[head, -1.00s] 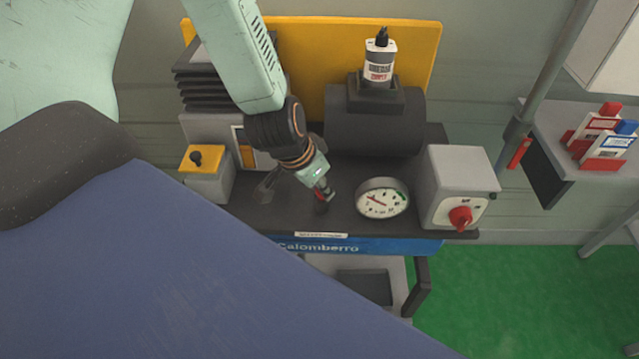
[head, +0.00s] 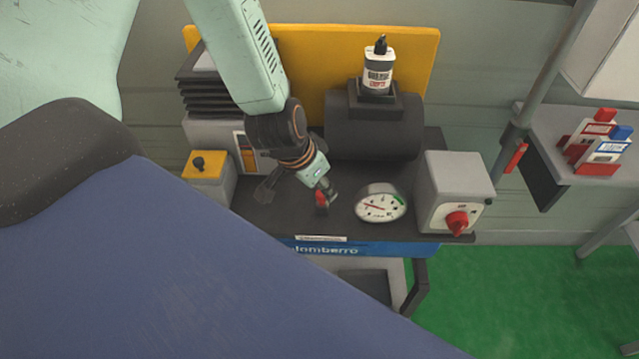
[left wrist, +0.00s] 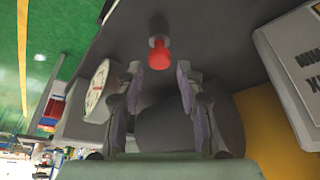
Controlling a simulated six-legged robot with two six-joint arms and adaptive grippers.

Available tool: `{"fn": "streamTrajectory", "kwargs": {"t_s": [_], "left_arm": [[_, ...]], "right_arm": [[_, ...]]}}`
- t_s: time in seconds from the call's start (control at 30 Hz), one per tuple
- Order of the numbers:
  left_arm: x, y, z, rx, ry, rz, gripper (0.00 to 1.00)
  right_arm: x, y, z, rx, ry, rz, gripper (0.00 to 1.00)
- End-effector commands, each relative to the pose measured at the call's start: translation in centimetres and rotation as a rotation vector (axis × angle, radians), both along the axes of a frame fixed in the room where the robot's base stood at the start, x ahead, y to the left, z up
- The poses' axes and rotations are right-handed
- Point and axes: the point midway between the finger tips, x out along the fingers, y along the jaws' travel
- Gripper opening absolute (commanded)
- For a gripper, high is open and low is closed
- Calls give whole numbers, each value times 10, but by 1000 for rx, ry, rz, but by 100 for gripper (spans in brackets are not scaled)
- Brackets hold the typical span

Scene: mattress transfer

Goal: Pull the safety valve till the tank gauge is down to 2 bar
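The safety valve, a small red knob on a grey stem, stands on the dark machine top in the head view (head: 321,200) and in the left wrist view (left wrist: 159,57). My left gripper (head: 327,192) is right at it. In the left wrist view its two fingers (left wrist: 159,72) are apart, one on each side of the knob, with gaps visible between them and the red. The round white tank gauge (head: 381,203) is just right of the valve, its red needle pointing left; its numbers are too small to read surely. My right gripper is not in view.
A grey box with a red rotary switch (head: 457,222) stands right of the gauge. A dark tank (head: 373,128) with a bottle (head: 379,75) on top is behind. A yellow-topped button box (head: 204,166) stands left. A blue mattress-like surface (head: 170,270) fills the lower left.

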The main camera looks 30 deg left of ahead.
Motion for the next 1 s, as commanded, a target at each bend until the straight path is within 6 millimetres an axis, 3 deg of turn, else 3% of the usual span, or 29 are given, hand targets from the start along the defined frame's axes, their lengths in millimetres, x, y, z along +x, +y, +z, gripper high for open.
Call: {"fn": "streamTrajectory", "kwargs": {"t_s": [0.47, 1.0], "left_arm": [[-2, 0, 3, -1, 1, 2, 47], [-18, 4, 45, -4, 0, 4, 47]], "right_arm": [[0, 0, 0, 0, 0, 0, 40], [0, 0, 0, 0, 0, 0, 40]]}}
